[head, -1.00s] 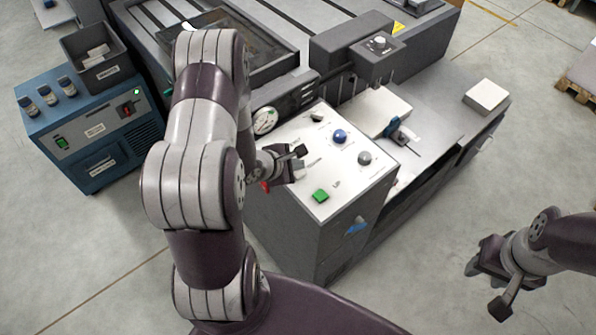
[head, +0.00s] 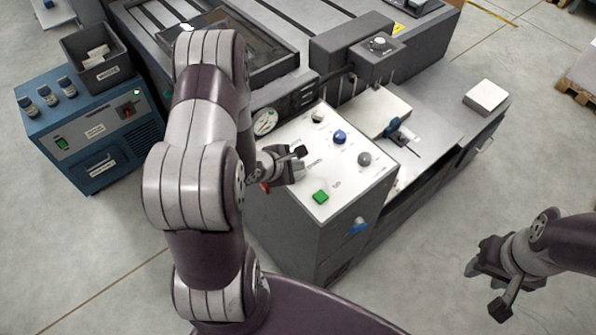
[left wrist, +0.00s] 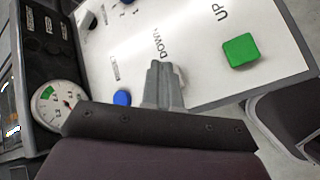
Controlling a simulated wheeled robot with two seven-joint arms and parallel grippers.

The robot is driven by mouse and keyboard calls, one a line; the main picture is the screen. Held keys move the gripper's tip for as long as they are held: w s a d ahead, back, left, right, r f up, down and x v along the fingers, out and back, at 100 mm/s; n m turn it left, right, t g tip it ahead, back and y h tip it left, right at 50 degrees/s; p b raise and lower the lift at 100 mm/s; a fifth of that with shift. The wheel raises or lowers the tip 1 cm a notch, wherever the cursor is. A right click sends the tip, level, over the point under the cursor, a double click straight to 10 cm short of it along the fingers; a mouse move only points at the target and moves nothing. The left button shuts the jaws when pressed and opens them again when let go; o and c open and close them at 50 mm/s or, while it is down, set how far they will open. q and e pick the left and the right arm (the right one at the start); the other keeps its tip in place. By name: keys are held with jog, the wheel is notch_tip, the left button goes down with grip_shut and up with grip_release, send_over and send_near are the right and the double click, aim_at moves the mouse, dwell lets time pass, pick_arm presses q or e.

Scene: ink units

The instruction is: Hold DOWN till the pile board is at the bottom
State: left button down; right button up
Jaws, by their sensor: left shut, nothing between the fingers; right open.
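The control panel (head: 335,165) is a white sloped plate on a grey console. Its green UP button (head: 320,196) also shows in the left wrist view (left wrist: 240,51). The word DOWN (left wrist: 161,42) is printed just beyond my left fingertips in the left wrist view. My left gripper (head: 299,161) is shut and empty, low over the panel, with its tips (left wrist: 160,80) beside that word. The fingers hide any button under them, and I cannot tell whether they touch it. My right gripper (head: 484,288) is open and empty over the floor. I cannot clearly make out the pile board.
A blue knob (head: 340,137) and a grey knob (head: 364,158) stand on the panel beyond my left gripper. A round gauge (head: 264,121) is to its left. A blue cabinet (head: 95,135) stands at the left. The floor around my right gripper is clear.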

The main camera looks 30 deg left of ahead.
aim_at(296, 175)
pick_arm(q)
jog(key=shift+f, duration=0.1)
dwell(0.6)
jog(key=shift+f, duration=0.35)
jog(key=shift+f, duration=0.45)
dwell(1.4)
jog(key=shift+r, duration=0.15)
dwell(0.7)
jog(key=shift+r+p, duration=0.75)
jog(key=shift+p, duration=0.3)
notch_tip(296, 175, up, 5)
jog(key=p, duration=0.5)
jog(key=shift+r+p, duration=0.1)
jog(key=shift+p, duration=0.3)
